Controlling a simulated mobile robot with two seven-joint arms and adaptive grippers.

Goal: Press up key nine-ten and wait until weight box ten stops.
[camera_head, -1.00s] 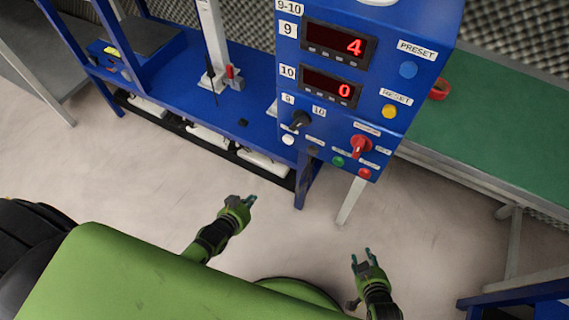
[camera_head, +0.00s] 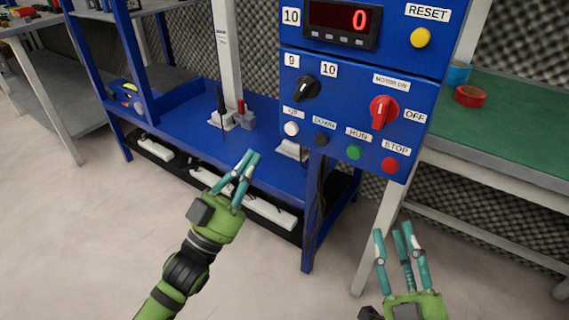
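The up key is a white round button (camera_head: 291,129) under the label UP on the blue control panel (camera_head: 350,155). My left gripper (camera_head: 254,156) is raised in front of the bench, below and left of the key and apart from it. Its fingertips appear close together, and the angle hides how wide they stand. My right gripper (camera_head: 394,232) is at the lower right, below the panel, with its fingers spread and empty. The display for 10 (camera_head: 340,18) reads 0. I cannot make out weight box ten.
The panel also has a black selector (camera_head: 306,88), a red motor switch (camera_head: 384,112), a dark down key (camera_head: 321,139), a green run button (camera_head: 354,152), a red stop button (camera_head: 390,165) and a yellow reset button (camera_head: 420,38). A green table (camera_head: 500,125) stands at right.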

